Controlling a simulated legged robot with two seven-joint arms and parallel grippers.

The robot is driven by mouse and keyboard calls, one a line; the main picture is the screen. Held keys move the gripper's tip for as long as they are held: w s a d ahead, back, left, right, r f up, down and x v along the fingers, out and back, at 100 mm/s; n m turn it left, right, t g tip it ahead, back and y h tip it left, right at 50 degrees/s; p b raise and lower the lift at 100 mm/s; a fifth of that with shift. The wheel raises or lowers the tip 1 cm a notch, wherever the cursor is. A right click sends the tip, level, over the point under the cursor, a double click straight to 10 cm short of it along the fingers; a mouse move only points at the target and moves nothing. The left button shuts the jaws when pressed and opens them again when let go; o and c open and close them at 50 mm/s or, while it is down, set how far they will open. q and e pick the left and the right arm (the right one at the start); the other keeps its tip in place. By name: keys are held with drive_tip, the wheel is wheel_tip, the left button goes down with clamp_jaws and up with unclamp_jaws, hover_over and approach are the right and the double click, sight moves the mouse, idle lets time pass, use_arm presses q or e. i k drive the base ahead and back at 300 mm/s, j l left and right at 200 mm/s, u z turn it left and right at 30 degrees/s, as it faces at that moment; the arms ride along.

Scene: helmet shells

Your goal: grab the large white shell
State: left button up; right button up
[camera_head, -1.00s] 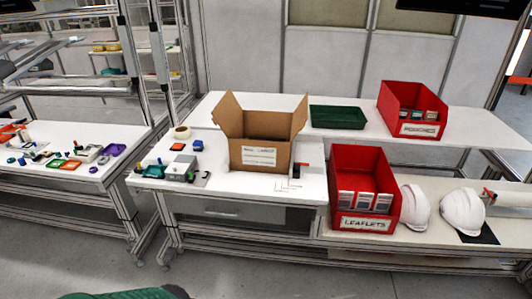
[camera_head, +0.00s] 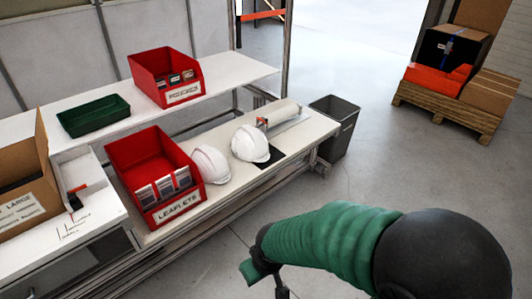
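Two white helmet shells sit side by side on the low white bench. One shell (camera_head: 211,164) is next to the red leaflets bin, and the other shell (camera_head: 250,144) is to its right, partly on a black mat (camera_head: 268,158). They look similar in size, so I cannot tell which is the large one. My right arm, in a green sleeve, comes in from the lower right. Its end is in front of the bench, apart from the shells, and its fingers are not clear. My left gripper is out of view.
A red leaflets bin (camera_head: 130,150) stands left of the shells. A roll (camera_head: 278,113) lies at the bench's far right end. A grey waste bin (camera_head: 337,125) stands on the floor beyond. A loaded pallet (camera_head: 450,112) is at the back right. Open floor lies between.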

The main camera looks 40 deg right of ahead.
sight(248, 144)
drive_tip(key=i+l+z, duration=0.45)
drive_tip(key=i+l, duration=0.15)
drive_tip(key=i, duration=0.15)
drive_tip(key=i+l+z, duration=0.25)
drive_tip(key=i, duration=0.2)
